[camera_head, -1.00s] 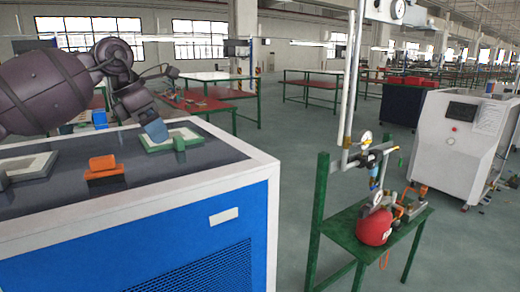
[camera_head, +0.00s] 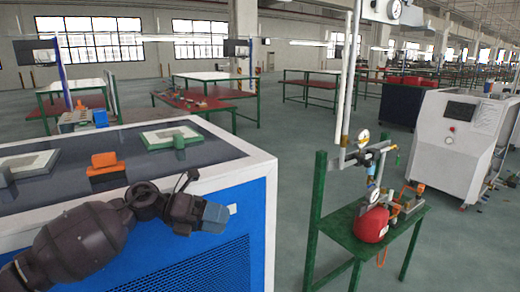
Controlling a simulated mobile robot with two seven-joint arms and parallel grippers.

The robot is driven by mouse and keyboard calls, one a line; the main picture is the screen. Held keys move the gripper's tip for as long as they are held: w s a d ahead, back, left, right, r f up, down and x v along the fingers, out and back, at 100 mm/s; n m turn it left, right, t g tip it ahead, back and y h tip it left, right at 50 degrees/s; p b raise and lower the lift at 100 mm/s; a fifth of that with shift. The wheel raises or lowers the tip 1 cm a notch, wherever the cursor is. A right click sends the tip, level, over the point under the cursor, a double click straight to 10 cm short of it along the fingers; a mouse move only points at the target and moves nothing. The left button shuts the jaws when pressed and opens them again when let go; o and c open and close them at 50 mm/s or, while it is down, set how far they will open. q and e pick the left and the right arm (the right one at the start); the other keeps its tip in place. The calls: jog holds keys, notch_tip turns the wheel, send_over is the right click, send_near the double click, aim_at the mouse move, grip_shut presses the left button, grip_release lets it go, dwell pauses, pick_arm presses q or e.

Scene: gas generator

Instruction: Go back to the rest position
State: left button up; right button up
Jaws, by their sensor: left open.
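My left gripper (camera_head: 216,216) is in the head view at the lower left, at the end of my dark left arm. It hangs in front of the blue and white cabinet (camera_head: 262,238), near its front top edge. It holds nothing that I can see and is open, though its fingers show small. My arm hides part of the cabinet's blue front and white edge. My right gripper is not in view.
On the cabinet top are an orange block on a dark base (camera_head: 105,164), a green-framed tray (camera_head: 172,137) and a grey-framed tray (camera_head: 30,164). A green stand (camera_head: 372,228) with pipes, gauges and a red tank (camera_head: 371,225) is to the right. Floor between is clear.

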pick_arm(q)
jog(key=s+a+f+n+t+y, duration=0.4)
jog(key=f+n+t, duration=0.5)
jog(key=n, duration=0.5)
jog(key=s+a+f+n+t+y, duration=0.2)
jog(key=s+a+f+n+t, duration=0.5)
jog(key=n, duration=0.8)
jog(key=s+a+f+n+g+y, duration=0.2)
jog(key=s+f+n, duration=0.4)
jog(key=s+f, duration=0.3)
jog(key=s+a+f+n+g+y, duration=0.2)
jog(key=s+a+f+n+y, duration=0.3)
jog(key=s+f+n+y, duration=0.2)
notch_tip(320, 180, down, 3)
jog(key=shift+s+a+r+g, duration=0.15)
jog(key=shift+s+g, duration=0.25)
jog(key=shift+s, duration=0.75)
